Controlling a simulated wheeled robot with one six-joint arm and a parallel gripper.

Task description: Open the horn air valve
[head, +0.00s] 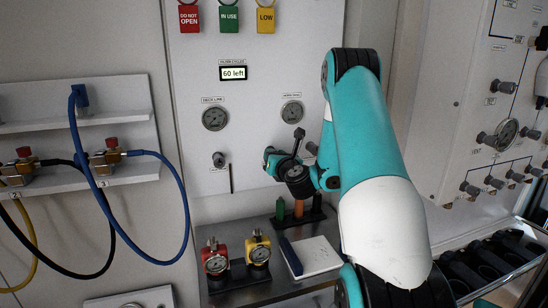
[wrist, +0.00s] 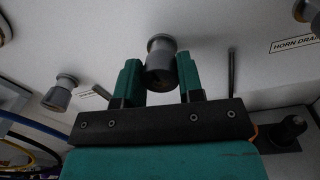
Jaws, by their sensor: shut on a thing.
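In the wrist view a grey, dark-faced round valve knob (wrist: 161,62) sticks out of the white panel between the two green fingers of my gripper (wrist: 160,82). My gripper is shut on this knob, with one finger on each side. The knob's own label is not readable here, so I cannot confirm its name. In the head view my gripper (head: 276,160) is at the panel below the right-hand gauge (head: 292,112), and the arm and fingers hide the held knob. Whether the valve is open or shut cannot be told.
Another knob (head: 219,159) sits left, under the deck line gauge (head: 214,118). A "HORN DRAIN" label (wrist: 296,42) is at right. A blue hose (head: 177,180) hangs left.

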